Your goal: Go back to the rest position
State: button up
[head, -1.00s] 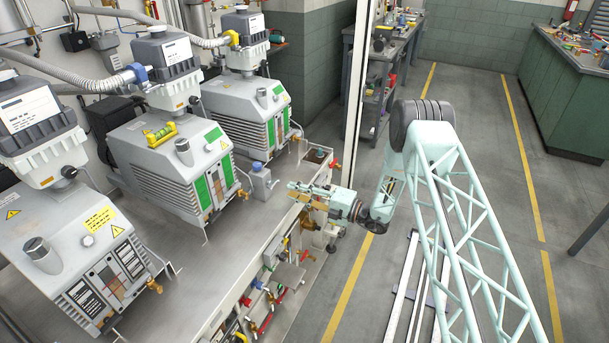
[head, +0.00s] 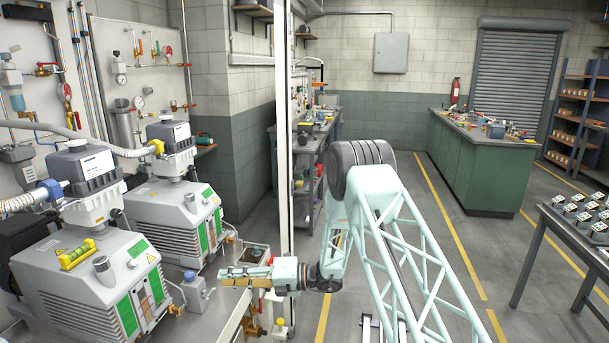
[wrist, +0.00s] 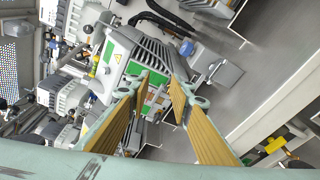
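My gripper (head: 222,276) reaches left from my pale green arm, above the right edge of the pump bench in the head view. In the wrist view its two tan-padded fingers (wrist: 160,92) stand apart with nothing held between them. A grey vacuum pump with green panels (head: 105,275) stands to the left of the gripper, and a second one (head: 180,215) stands behind it. A pump with a green panel (wrist: 130,62) also shows beyond the fingertips in the wrist view. A small grey box (head: 197,292) sits on the bench close to the fingertips.
A white upright post (head: 283,130) stands just behind my gripper. Brass and yellow valve fittings (head: 255,322) hang at the bench edge below it. A green workbench (head: 475,175) and a dark table with small parts (head: 575,232) stand right. The marked floor between is clear.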

jog(key=s+d+r+n+g+h, duration=0.1)
jog(key=s+d+r+n+h, duration=0.1)
jog(key=s+d+r+n, duration=0.5)
jog(key=s+d+r+n+g+h, duration=0.1)
jog(key=s+d+r+n+h, duration=0.25)
jog(key=s+r, duration=0.65)
jog(key=s+d+r+n+g+h, duration=0.1)
jog(key=s+d+r+n+g, duration=0.1)
jog(key=s+d+r+n, duration=0.5)
jog(key=s+d+r+n+t+h, duration=0.2)
jog(key=s+d+n, duration=0.3)
jog(key=s+d, duration=0.4)
jog(key=s+d+r+n+t+h, duration=0.2)
jog(key=s+d+r+n+h, duration=0.3)
jog(key=s+d, duration=0.5)
jog(key=s+d+r+n+t+h, duration=0.3)
jog(key=s+d+r+n, duration=0.1)
jog(key=s+d, duration=0.6)
jog(key=shift+s+r+n, duration=0.15)
jog(key=shift+s+n, duration=0.5)
jog(key=shift+s, duration=1.05)
jog(key=shift+a+h, duration=0.1)
jog(key=shift+h, duration=0.15)
